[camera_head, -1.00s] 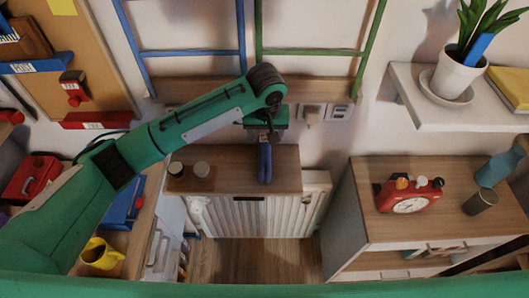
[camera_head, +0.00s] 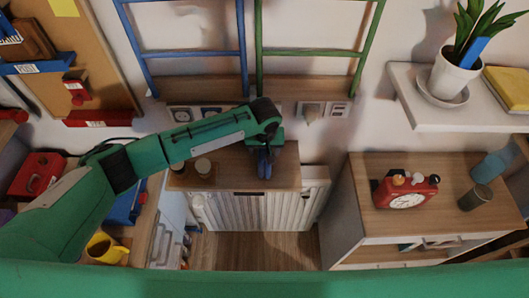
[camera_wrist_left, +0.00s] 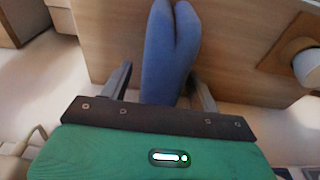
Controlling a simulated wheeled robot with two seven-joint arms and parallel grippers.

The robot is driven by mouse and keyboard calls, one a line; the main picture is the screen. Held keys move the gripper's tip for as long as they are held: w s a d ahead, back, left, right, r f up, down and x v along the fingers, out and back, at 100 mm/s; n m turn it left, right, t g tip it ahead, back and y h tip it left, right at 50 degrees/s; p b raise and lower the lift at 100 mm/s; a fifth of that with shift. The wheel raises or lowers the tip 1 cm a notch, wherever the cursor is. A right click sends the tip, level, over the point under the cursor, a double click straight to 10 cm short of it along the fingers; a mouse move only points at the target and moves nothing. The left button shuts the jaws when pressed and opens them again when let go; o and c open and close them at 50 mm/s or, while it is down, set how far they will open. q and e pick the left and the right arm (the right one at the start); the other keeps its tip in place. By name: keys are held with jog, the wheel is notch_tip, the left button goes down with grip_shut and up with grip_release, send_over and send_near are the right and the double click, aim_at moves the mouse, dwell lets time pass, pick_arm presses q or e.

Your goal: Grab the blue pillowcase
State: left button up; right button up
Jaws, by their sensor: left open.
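The blue pillowcase (camera_head: 265,170) is a narrow folded piece of cloth on the wooden top of the low cabinet, near its middle. My left gripper (camera_head: 265,158) is just over it and hides its rear part. In the left wrist view the pillowcase (camera_wrist_left: 168,45) runs between the two open fingers of the left gripper (camera_wrist_left: 160,75), one on each side. The fingers are not shut on it. Its near end is hidden behind the gripper body. My right gripper is not in view.
Blue and green ladder frames (camera_head: 250,50) are behind. A red clock (camera_head: 405,192) stands on the right cabinet.

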pick_arm(q)
jog(key=c, duration=1.1)
jog(key=shift+c, duration=0.5)
jog(key=shift+r, duration=0.15)
